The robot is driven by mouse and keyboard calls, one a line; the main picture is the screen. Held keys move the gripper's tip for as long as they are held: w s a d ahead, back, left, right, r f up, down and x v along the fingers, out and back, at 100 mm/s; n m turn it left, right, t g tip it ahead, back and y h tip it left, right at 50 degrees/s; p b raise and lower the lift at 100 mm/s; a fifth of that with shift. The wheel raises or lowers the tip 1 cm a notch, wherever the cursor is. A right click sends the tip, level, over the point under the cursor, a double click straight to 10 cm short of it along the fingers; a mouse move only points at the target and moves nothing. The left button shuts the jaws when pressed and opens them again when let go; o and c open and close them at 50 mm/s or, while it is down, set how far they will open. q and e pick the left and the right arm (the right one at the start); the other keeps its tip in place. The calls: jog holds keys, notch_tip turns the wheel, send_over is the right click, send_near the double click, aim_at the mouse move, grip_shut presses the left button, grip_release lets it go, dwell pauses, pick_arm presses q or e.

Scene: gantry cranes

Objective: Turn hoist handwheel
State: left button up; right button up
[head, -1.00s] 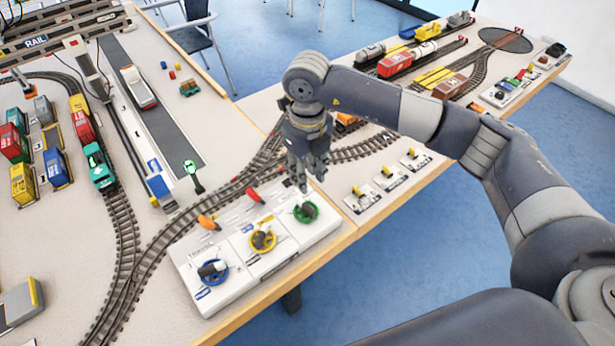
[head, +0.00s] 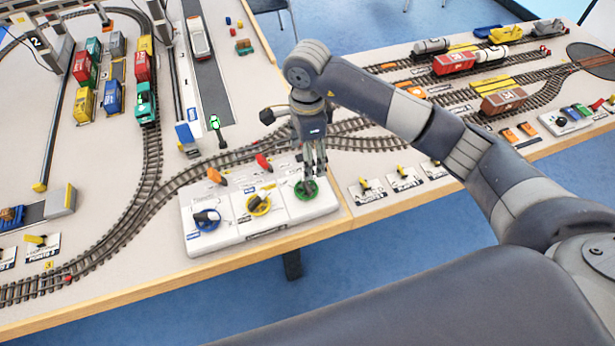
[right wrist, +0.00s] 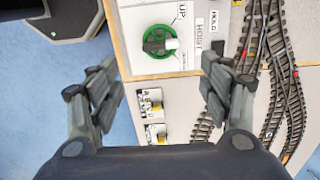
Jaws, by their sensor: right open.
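The hoist handwheel is a green ring with a dark grip bar and a pale knob, set at the right end of a white control panel. The green handwheel (head: 305,190) lies just under my right gripper (head: 314,170) in the head view, partly hidden by its fingers. In the right wrist view the green handwheel (right wrist: 160,37) sits beyond the spread fingertips of my right gripper (right wrist: 161,82), beside labels reading UP and HOIST. My right gripper is open, with nothing between its fingers. My left gripper is not in view.
The white panel (head: 236,238) also carries a blue wheel (head: 207,219) and a yellow wheel (head: 258,205). An orange lever (head: 216,176) and a red lever (head: 264,162) stand behind them. Tracks (head: 150,190) curve behind the panel. Small yellow-lever switches (head: 366,186) are to its right.

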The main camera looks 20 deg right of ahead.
jog(key=p, duration=0.2)
send_over(306, 183)
jog(key=shift+n, duration=0.4)
notch_tip(306, 183, down, 5)
jog(key=shift+a, duration=0.15)
notch_tip(306, 183, down, 5)
jog(key=shift+f+p, duration=0.1)
jog(key=shift+p, duration=0.2)
jog(key=shift+f, duration=0.35)
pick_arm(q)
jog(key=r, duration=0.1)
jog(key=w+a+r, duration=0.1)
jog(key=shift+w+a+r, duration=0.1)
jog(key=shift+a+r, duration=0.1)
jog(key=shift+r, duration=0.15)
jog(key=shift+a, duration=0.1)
pick_arm(e)
jog(key=shift+c, duration=0.3)
jog(key=c, duration=0.9)
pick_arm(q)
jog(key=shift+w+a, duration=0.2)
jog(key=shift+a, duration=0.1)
pick_arm(e)
jog(key=shift+c, duration=0.4)
